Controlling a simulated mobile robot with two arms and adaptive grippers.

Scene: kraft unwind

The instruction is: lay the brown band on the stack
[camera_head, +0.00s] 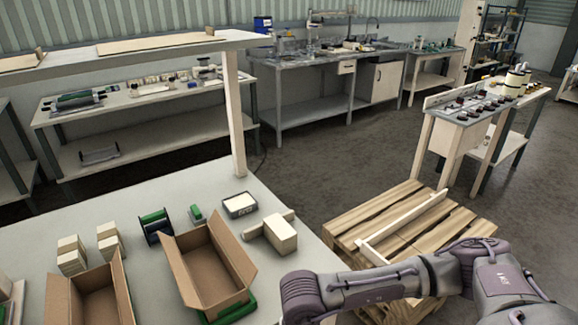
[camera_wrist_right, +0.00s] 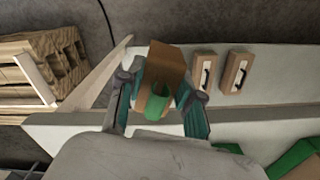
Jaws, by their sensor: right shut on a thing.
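In the right wrist view my right gripper (camera_wrist_right: 157,108) has its two teal fingers on either side of a brown band (camera_wrist_right: 166,62). It is shut on the band, which spreads out beyond the fingertips. A green rounded piece (camera_wrist_right: 157,101) shows between the fingers, against the brown. I cannot tell which is the task's stack. My left gripper is not in view.
Two open cardboard boxes (camera_head: 184,272) and (camera_head: 62,297) stand on the near table (camera_head: 160,195). A small dark tray (camera_head: 239,205) and green-and-black items (camera_head: 156,226) lie behind them. A wooden pallet (camera_head: 410,225) is right of the table. A post (camera_head: 235,115) rises at the table's back.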

